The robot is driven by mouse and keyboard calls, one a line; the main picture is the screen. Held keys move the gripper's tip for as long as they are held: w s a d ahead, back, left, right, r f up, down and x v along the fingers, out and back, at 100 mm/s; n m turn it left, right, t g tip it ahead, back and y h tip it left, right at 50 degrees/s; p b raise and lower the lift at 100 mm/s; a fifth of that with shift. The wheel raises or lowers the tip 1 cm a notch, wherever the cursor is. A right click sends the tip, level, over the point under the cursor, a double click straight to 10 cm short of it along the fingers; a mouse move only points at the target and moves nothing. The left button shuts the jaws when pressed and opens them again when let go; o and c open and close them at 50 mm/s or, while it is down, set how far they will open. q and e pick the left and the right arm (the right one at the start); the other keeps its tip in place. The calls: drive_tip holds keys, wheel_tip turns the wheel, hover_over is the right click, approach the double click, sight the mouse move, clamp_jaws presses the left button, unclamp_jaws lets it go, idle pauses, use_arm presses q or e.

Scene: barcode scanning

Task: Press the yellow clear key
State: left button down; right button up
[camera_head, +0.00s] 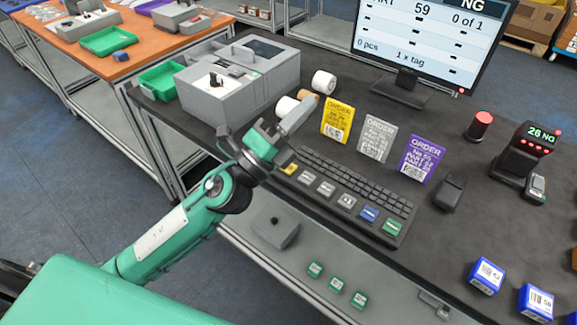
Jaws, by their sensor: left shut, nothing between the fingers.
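The yellow clear key (289,169) is at the left end of the row of large keys along the front of the black keyboard (350,192). My left gripper (279,143) is shut and empty, beside and over the keyboard's left end, close to the yellow key. The wrist hides part of the keyboard's left end. I cannot tell whether the fingers touch the key. My right gripper is not in view.
Yellow (337,121), grey (377,138) and purple (420,158) order cards stand behind the keyboard. A grey printer (225,95) is at the left, a monitor (425,45) at the back. Blue boxes (487,276) lie front right.

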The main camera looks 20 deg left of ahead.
use_arm(q)
drive_tip(key=s+d+f+m+g+h, duration=0.1)
drive_tip(key=d+f+m+g, duration=0.15)
drive_tip(key=m+g, duration=0.65)
drive_tip(key=d+f+m+g+h, duration=0.15)
drive_tip(key=d+m+g, duration=0.35)
drive_tip(key=m, duration=0.8)
drive_tip(key=w+a+f+m+y, duration=0.1)
drive_tip(key=w+a+f+y, duration=0.2)
drive_tip(key=a+y, duration=0.2)
drive_tip(key=w+a+f+m+t+y, duration=0.1)
drive_tip(key=w+a+f+m+y, duration=0.1)
drive_tip(key=a, duration=0.6)
drive_tip(key=w+f+y, duration=0.1)
drive_tip(key=w+y, duration=0.1)
drive_tip(key=y, duration=0.1)
drive_tip(key=shift+f, duration=0.15)
